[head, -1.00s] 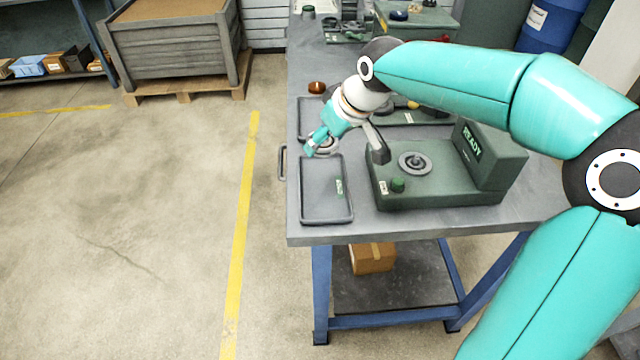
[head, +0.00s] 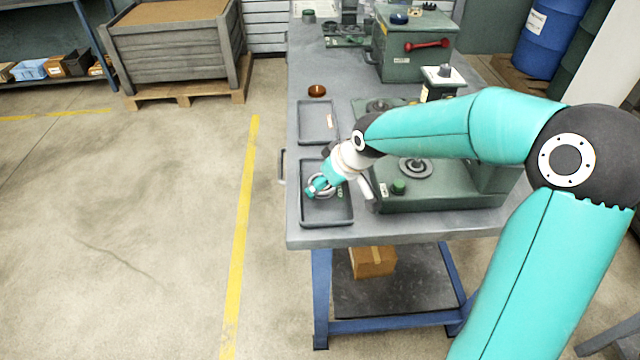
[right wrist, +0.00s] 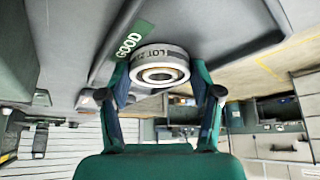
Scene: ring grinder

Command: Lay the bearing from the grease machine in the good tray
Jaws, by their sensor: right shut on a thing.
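My right gripper (head: 318,189) is shut on the bearing, a pale metal ring (right wrist: 160,55) with "LOT" lettering on its side. In the right wrist view its fingers (right wrist: 160,78) grip the ring from both sides. The gripper and ring are over the near grey tray (head: 326,222), inside its outline in the head view. The tray has a green "GOOD" label (right wrist: 127,45), beside the ring in the wrist view. I cannot tell whether the ring touches the tray floor. My left gripper is in neither view.
A green machine (head: 440,200) with a round disc and green button stands right of the tray, partly behind my right arm. A second grey tray (head: 318,137) with a reddish label lies behind. Floor left of the table is clear.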

